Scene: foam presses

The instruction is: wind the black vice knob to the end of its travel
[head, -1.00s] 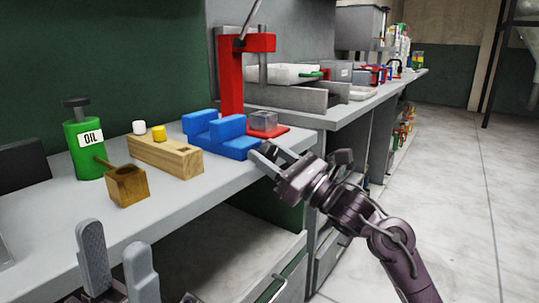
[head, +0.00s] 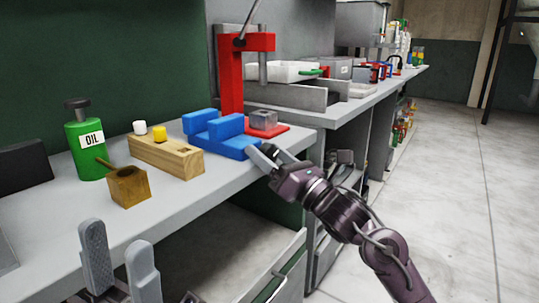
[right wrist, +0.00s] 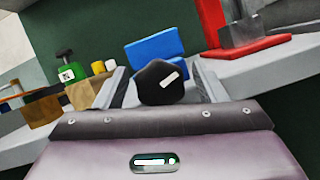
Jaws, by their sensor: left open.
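The blue vice (head: 222,134) stands at the front edge of the bench, and its blue body also shows in the right wrist view (right wrist: 155,52). The black knob (right wrist: 160,84) with a white mark lies between the fingers of my right gripper (right wrist: 163,86). A gap shows on each side of the knob, so the fingers look open around it. In the head view the knob is hidden by my right gripper (head: 264,156), which is at the vice's front. My left gripper (head: 119,262) is open and empty, low in front of the bench.
A red press (head: 232,80) stands behind the vice, with a clear grey block (head: 263,119) on its base. A wooden block (head: 165,157) with white and yellow plugs, a small wooden box (head: 129,187) and a green oil can (head: 86,150) stand to the left. Floor at right is clear.

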